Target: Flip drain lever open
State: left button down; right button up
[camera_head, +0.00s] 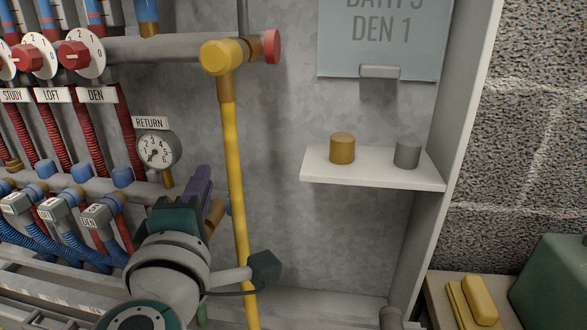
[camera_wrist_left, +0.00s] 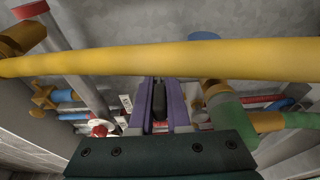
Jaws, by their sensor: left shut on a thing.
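My left gripper (camera_head: 205,190), with purple fingers and a dark green body, is at the manifold's right end, just left of the yellow pipe. In the left wrist view, the gripper (camera_wrist_left: 160,92) is shut on a narrow dark piece (camera_wrist_left: 159,101) that looks like the drain lever's handle. Most of the lever is hidden by the fingers, so its angle cannot be told. In the head view, the gripper and wrist cover the lever. A brass fitting (camera_head: 216,216) shows beside the fingers. My right gripper is in neither view.
The yellow pipe (camera_head: 236,170) runs down close to my left wrist and crosses the wrist view (camera_wrist_left: 220,60). The RETURN gauge (camera_head: 157,151) is left of the gripper. A white shelf (camera_head: 370,176) holds a brass cap (camera_head: 342,148) and a grey cap (camera_head: 407,152).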

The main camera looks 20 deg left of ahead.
pick_arm(q)
jog(key=shift+a+r+m+h+p, duration=0.1)
jog(key=shift+m+h+p, duration=0.2)
jog(key=shift+h, duration=0.1)
jog(key=shift+s+m+t+h, duration=0.1)
jog(key=shift+m+t+h, duration=0.4)
jog(key=shift+h, duration=0.3)
jog(key=shift+m+t+h, duration=0.3)
jog(key=shift+m+h, duration=0.3)
jog(key=shift+h, duration=0.3)
jog(key=c, duration=0.9)
grip_release()
